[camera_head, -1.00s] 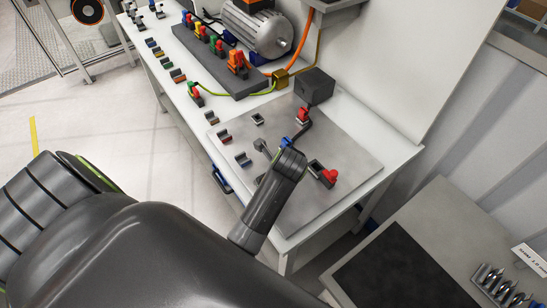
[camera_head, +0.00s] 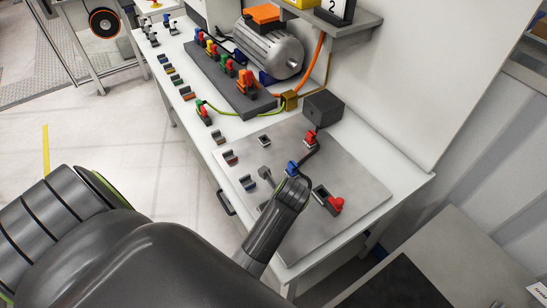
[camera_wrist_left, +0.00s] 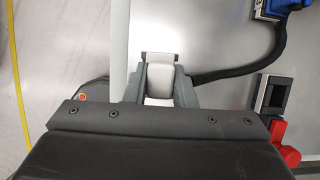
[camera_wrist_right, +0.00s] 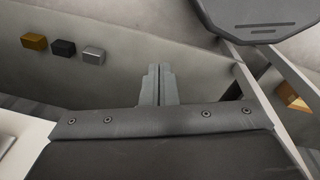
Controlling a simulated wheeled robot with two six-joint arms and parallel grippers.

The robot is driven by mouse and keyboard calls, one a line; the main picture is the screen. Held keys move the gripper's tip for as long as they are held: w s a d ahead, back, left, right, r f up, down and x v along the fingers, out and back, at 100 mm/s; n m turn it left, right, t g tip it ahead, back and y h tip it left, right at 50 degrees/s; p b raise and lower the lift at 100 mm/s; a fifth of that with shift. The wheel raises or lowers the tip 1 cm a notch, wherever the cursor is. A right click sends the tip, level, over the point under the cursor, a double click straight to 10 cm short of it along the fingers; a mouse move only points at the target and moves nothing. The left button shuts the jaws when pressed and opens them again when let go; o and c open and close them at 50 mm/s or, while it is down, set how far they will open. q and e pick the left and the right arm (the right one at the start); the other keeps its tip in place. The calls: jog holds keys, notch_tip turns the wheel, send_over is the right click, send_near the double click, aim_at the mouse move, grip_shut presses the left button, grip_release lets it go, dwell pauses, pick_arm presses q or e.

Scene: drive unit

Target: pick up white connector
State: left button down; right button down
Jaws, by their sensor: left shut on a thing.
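The white connector (camera_wrist_left: 160,82) sits between the two fingers of my left gripper (camera_wrist_left: 160,70) in the left wrist view. The fingers are shut on its sides. A black cable (camera_wrist_left: 235,72) runs from near the gripper toward a blue connector (camera_wrist_left: 285,6); where its near end joins is hidden. In the head view my left arm reaches over the grey plate (camera_head: 350,175), and its wrist hides the white connector. My right gripper (camera_wrist_right: 158,75) has its fingers together with nothing between them, in the right wrist view.
A red connector (camera_head: 336,204) sits by a dark socket at the plate's right. A blue connector (camera_head: 292,167), a red connector (camera_head: 310,137) and a black box (camera_head: 323,107) are farther back. Several small sockets line the left. A motor (camera_head: 268,48) stands behind.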

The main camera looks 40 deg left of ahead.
pick_arm(q)
jog(key=shift+s+f, duration=0.1)
jog(key=shift+r, duration=0.35)
notch_tip(320, 180, up, 9)
jog(key=shift+r+b, duration=0.2)
jog(key=shift+b, duration=0.4)
pick_arm(e)
jog(key=shift+d+f, duration=0.25)
jog(key=shift+f, duration=0.3)
pick_arm(q)
jog(key=shift+w+d+r, duration=0.1)
jog(key=shift+w+d, duration=0.1)
jog(key=shift+w, duration=0.3)
jog(key=w+d, duration=0.4)
jog(key=w, duration=0.3)
jog(key=w+d+p, duration=0.1)
jog(key=w+d, duration=0.3)
jog(key=w, duration=0.3)
jog(key=shift+w, duration=0.4)
pick_arm(e)
jog(key=shift+w+r, duration=0.15)
jog(key=shift+r, duration=0.3)
pick_arm(q)
jog(key=shift+a+f, duration=0.1)
jog(key=shift+f, duration=0.1)
